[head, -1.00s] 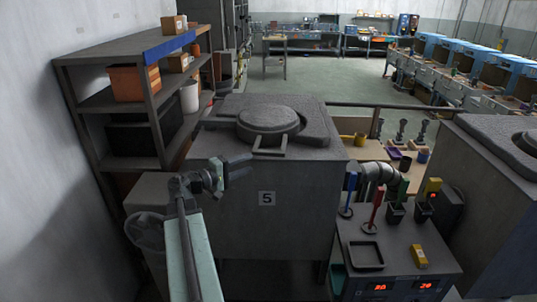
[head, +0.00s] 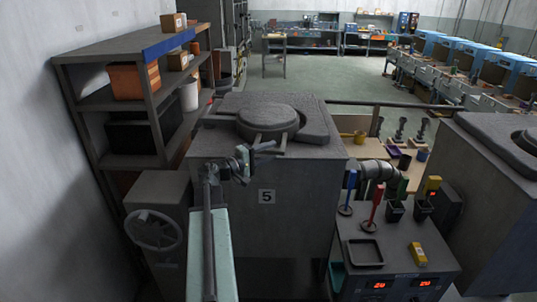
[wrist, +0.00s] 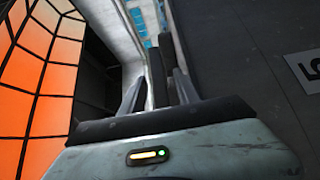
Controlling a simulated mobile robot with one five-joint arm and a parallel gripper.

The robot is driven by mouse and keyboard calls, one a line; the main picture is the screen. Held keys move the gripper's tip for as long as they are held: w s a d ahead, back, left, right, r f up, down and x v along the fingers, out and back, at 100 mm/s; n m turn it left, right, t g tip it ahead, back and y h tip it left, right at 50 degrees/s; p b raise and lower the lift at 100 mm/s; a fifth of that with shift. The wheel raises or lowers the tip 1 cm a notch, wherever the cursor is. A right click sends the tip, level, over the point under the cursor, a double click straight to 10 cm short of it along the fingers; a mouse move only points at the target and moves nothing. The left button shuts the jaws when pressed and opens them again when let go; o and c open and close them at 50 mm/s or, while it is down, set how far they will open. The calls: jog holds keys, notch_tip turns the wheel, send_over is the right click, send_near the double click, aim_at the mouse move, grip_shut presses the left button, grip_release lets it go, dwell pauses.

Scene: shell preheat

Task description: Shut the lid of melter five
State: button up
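Melter five (head: 262,215) is a big grey box with a "5" plate on its front; the plate also shows in the wrist view (wrist: 305,70). Its round grey lid (head: 267,120) lies flat on the top, with a bar-like handle toward the front. I cannot tell whether it is fully seated. My gripper (head: 268,149) is at the melter's front top edge, just in front of and below the lid handle, apparently not touching it.
A control console (head: 395,255) with coloured levers stands at the right front. Another melter (head: 500,160) stands at the far right. The floor beyond is open.

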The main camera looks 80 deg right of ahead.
grip_shut()
dwell(1.3)
